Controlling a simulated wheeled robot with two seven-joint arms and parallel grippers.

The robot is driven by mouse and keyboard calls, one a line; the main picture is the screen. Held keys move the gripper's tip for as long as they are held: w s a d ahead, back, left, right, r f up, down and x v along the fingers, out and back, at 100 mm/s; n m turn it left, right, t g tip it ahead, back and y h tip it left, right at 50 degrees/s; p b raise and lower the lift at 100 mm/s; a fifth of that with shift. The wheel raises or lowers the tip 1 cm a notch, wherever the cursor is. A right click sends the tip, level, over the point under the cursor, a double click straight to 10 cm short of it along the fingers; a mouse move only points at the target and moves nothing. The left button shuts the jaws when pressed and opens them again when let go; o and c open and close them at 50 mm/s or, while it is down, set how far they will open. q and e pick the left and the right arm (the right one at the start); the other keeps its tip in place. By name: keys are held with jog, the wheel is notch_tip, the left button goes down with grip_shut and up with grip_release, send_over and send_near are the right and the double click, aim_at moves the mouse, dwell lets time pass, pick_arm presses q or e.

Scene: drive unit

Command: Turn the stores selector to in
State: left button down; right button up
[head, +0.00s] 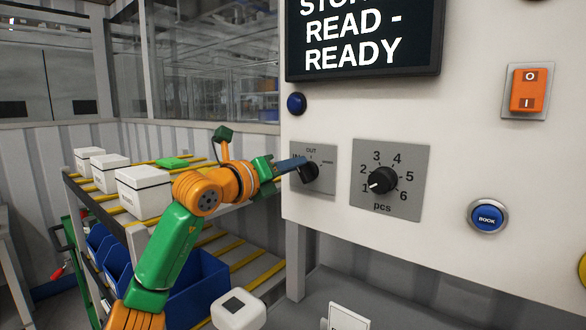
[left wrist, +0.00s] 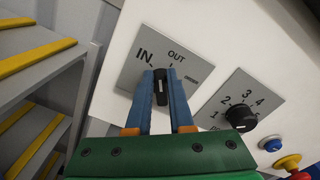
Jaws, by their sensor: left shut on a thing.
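The stores selector is a small black knob (head: 311,173) on a grey plate (head: 325,186) marked IN, OUT and a third label too small to read. My left gripper (head: 303,165) reaches it from the left, its blue fingers shut on the knob. In the left wrist view the knob (left wrist: 161,86) sits between the two fingertips (left wrist: 160,82). Its white line points up in that picture, towards the gap between IN and OUT; I cannot tell the exact setting. The screen (head: 360,38) above reads READ - READY, its top line cut off. My right gripper is out of view.
Right of the selector is a pcs dial (head: 383,180), pointing near 1. Further right are a blue BOOK button (head: 487,216) and an orange rocker switch (head: 529,90). A round blue button (head: 296,103) is above the selector. A rack with white boxes (head: 143,191) stands left.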

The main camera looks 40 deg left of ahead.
pick_arm(q)
jog(key=n, duration=0.3)
jog(key=n+b, duration=0.1)
jog(key=shift+a+f+n, duration=0.3)
jog(key=shift+n, duration=0.1)
dwell(0.5)
jog(key=c, duration=0.8)
grip_release()
jog(key=shift+w, duration=0.1)
jog(key=s+b, duration=0.4)
jog(key=s, duration=0.3)
jog(key=shift+d, duration=0.4)
